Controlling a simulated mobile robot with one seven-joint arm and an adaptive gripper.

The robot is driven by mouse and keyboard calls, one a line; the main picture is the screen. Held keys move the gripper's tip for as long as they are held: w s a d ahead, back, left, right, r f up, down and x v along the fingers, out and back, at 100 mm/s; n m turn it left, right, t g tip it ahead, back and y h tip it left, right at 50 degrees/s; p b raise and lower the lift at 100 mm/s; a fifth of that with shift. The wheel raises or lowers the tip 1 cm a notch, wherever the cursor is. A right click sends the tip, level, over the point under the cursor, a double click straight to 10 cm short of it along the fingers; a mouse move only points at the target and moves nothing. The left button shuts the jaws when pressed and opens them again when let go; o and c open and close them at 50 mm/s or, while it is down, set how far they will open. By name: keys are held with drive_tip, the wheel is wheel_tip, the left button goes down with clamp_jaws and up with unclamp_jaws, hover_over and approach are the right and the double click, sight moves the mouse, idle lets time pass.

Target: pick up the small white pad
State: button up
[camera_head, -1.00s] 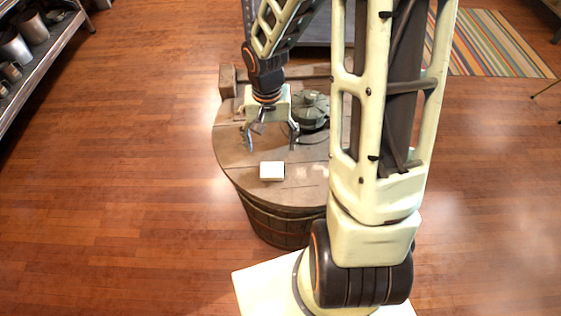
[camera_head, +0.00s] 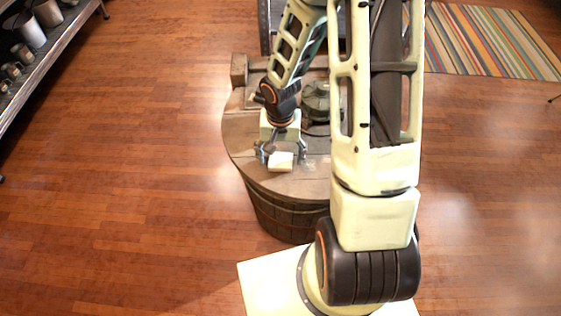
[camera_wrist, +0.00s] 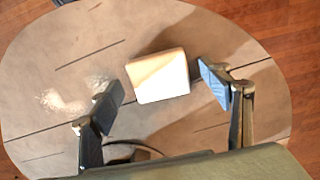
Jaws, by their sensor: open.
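The small white pad (camera_head: 281,162) lies on the round wooden barrel top (camera_head: 250,150), near its front. In the wrist view the pad (camera_wrist: 158,75) is a pale block lying slightly tilted in the picture, just beyond and between the fingertips. My gripper (camera_head: 281,153) is open and low over the barrel top, right at the pad. In the wrist view my gripper (camera_wrist: 160,90) has one finger on each side of the pad, with a gap on both sides; the right finger looks closer. Nothing is held.
A dark green lidded object (camera_head: 316,102) stands behind the gripper on the barrel top, partly hidden by my arm. A wooden block (camera_head: 239,69) rises at the back left edge. Metal shelving (camera_head: 55,50) stands far left. A striped rug (camera_head: 490,42) lies at the back right.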

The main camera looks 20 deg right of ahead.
drive_tip(key=shift+c, duration=0.4)
drive_tip(key=c, duration=0.8)
drive_tip(key=shift+c, duration=0.2)
